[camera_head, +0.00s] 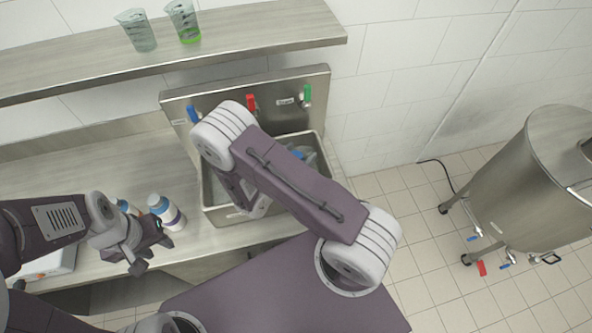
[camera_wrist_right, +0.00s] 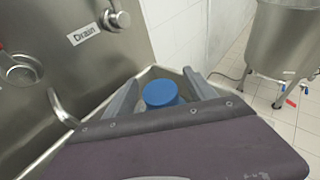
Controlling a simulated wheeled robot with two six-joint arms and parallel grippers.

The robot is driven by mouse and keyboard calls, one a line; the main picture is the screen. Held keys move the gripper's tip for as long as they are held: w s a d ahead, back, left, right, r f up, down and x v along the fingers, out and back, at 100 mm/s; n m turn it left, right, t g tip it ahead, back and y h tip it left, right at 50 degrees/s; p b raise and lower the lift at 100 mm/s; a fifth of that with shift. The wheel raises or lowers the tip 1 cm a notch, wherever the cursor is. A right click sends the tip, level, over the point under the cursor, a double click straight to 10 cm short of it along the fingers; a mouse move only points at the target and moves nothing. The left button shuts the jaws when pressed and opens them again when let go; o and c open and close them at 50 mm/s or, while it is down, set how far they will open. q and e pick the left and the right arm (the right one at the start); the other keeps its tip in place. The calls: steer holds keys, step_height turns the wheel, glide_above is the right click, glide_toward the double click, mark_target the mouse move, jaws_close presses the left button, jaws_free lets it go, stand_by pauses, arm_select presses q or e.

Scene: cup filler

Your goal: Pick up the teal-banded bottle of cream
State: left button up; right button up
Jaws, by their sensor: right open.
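A white bottle with a blue cap (camera_head: 167,212) stands on the steel counter at the left; its lower band looks blue-purple. Another bottle (camera_head: 124,206) beside it is mostly hidden by my left arm, and I cannot tell its band. My left gripper (camera_head: 153,256) is just in front of these bottles, its fingers apart and empty. My right gripper (camera_wrist_right: 161,85) is open at the sink. A blue round cap (camera_wrist_right: 160,94) shows between its fingers in the right wrist view; the body below is hidden, so no teal band shows.
The steel sink (camera_head: 222,219) has blue, red and green tap handles behind it. Two measuring cups, one clear (camera_head: 138,32) and one with green in it (camera_head: 184,22), stand on the shelf (camera_head: 250,30). A steel tank (camera_head: 545,185) stands on the floor at right.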

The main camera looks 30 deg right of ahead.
steer(key=shift+d+f, duration=0.1)
steer(key=shift+d, duration=0.25)
steer(key=shift+w+d+f, duration=0.1)
steer(key=shift+w, duration=0.05)
steer(key=shift+w, duration=0.1)
steer(key=c, duration=0.8)
jaws_close()
